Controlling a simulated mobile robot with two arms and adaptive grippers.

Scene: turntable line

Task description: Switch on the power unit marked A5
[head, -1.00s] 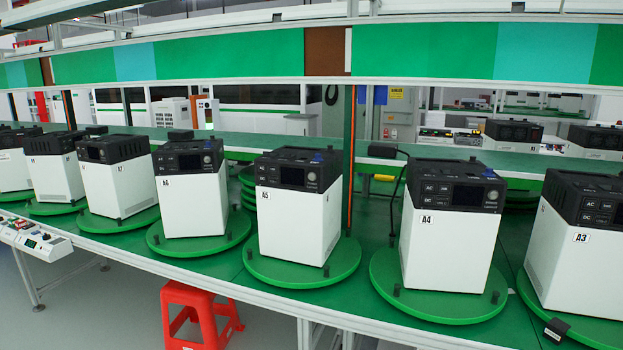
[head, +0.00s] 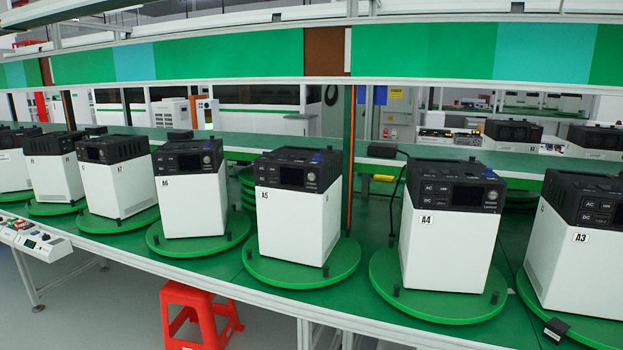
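The power unit marked A5 (head: 292,223) is a white box with a black top section, near the middle of the head view. It stands upright on a round green turntable (head: 262,270). Its black front panel (head: 283,176) has a dark display and a round knob at the right. The display looks dark; the small panel marks are too small to read. A blue patch shows on its top. Neither of my grippers is in view.
Unit A4 (head: 438,245) stands to the right of A5 and unit A6 (head: 190,205) to the left, each on its own turntable. Unit A3 (head: 567,262) is at the right edge. A green shelf panel (head: 200,58) runs overhead. A red stool (head: 197,312) stands below the bench.

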